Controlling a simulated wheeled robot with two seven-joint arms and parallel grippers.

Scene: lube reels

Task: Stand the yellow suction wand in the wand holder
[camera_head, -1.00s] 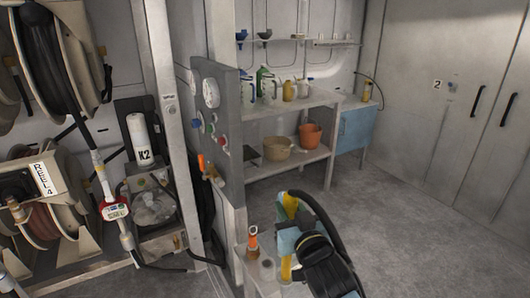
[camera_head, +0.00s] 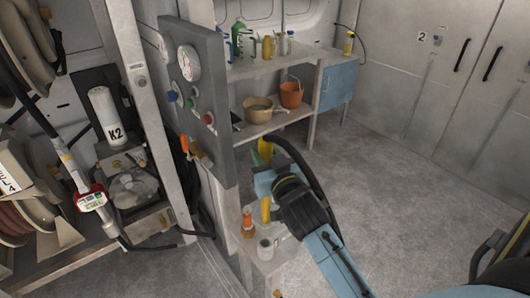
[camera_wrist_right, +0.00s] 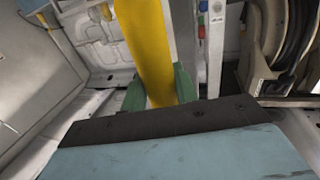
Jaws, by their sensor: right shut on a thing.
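The yellow suction wand (camera_head: 265,208) is held upright by my right gripper (camera_head: 258,167); its top shows above the gripper and its lower part below. In the right wrist view the wand (camera_wrist_right: 148,48) stands between the green fingers of the right gripper (camera_wrist_right: 158,92), which are shut on it. A pale open-topped cylinder (camera_head: 265,250), which looks like the wand holder, stands on a low shelf just below the wand in the picture. I cannot tell whether the wand's lower end touches it. My left gripper is not in view.
An orange-topped item (camera_head: 248,222) stands on the low shelf beside the cylinder. A grey gauge panel (camera_head: 198,120) rises at its left. Behind, a bench holds bottles, a tan bowl (camera_head: 258,110) and an orange bucket (camera_head: 291,95). The floor (camera_head: 385,170) to the right is clear.

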